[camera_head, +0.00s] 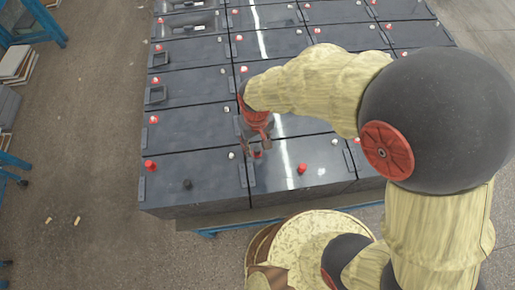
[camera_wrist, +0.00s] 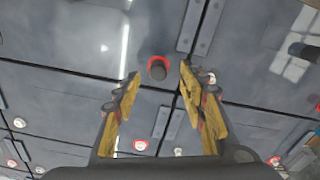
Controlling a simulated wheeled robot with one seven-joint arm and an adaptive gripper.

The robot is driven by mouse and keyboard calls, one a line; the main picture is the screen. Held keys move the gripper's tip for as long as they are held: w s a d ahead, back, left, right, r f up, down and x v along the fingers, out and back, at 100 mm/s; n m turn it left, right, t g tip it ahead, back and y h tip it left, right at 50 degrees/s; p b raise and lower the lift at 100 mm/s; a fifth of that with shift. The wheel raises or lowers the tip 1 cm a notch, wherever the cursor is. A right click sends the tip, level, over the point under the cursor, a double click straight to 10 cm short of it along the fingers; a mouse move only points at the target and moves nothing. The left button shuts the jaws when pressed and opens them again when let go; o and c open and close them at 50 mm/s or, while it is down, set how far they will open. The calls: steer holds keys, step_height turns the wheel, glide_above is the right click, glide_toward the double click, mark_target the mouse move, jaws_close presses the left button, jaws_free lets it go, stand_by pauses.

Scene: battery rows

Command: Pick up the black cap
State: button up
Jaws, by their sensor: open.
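The black cap (camera_head: 187,184) stands on the front-left battery (camera_head: 190,170), near the middle of its front part. In the wrist view a dark stub, likely the black cap (camera_wrist: 303,50), shows at the far right, well outside the fingers. My gripper (camera_head: 257,152) is to the right of the cap in the head view, over the left end of the neighbouring battery. In the wrist view its yellow-lined fingers (camera_wrist: 158,76) are spread apart and hold nothing.
A red cap (camera_head: 302,169) stands on the front-middle battery. Rows of dark batteries with red and white terminals stretch behind. A white terminal (camera_head: 231,155) stands behind and right of the black cap. Open floor (camera_head: 75,130) lies left, with blue-framed racks (camera_head: 45,20) at the edge.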

mark_target(257, 149)
step_height(257, 149, down, 4)
steer(key=shift+w+d+r, duration=0.1)
steer(key=shift+r, duration=0.15)
steer(key=shift+c, duration=1)
steer(key=c, duration=0.7)
